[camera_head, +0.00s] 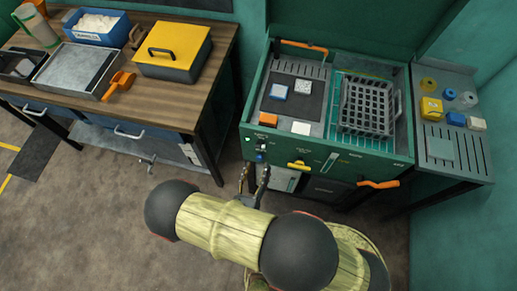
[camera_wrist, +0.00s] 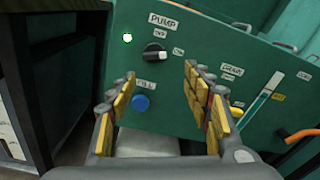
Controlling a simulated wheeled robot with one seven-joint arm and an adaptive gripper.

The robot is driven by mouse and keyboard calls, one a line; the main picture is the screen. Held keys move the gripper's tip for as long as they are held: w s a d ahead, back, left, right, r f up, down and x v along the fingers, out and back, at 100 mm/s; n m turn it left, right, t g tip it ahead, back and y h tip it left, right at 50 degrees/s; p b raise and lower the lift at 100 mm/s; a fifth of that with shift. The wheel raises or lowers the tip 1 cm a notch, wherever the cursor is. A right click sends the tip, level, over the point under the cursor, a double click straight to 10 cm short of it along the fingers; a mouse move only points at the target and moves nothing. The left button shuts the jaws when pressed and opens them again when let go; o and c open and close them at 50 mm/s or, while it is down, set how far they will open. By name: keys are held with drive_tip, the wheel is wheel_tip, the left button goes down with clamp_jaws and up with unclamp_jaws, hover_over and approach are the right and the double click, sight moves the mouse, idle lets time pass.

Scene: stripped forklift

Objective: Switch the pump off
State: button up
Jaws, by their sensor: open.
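The pump switch (camera_wrist: 154,54) is a dark round knob with a white pointer on a green panel (camera_wrist: 205,45). Its pointer is turned right, toward the ON label (camera_wrist: 178,51); the OFF label (camera_wrist: 160,32) is above it. A green lamp (camera_wrist: 127,38) glows at its upper left. My gripper (camera_wrist: 160,74) is open and empty, its yellow-padded fingers apart, with the knob seen beyond and between them. In the head view my gripper (camera_head: 255,172) is in front of the cabinet's front panel, just below the small controls.
A blue FILL button (camera_wrist: 141,102) is below the knob, between the fingers in view. A DRAIN control with a yellow handle (camera_head: 298,165) and a gauge (camera_wrist: 262,95) are to the right. An orange handle (camera_head: 378,184) sticks out at the cabinet's right. A workbench (camera_head: 120,40) stands left.

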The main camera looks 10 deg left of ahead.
sight(260, 145)
drive_tip(key=w, duration=0.8)
drive_tip(key=shift+a+r+n+y+b, duration=0.3)
drive_tip(key=shift+a+r+y+b, duration=0.05)
drive_tip(key=shift+r+y+b, duration=0.1)
drive_tip(key=shift+c, duration=1.3)
drive_tip(key=c, duration=0.9)
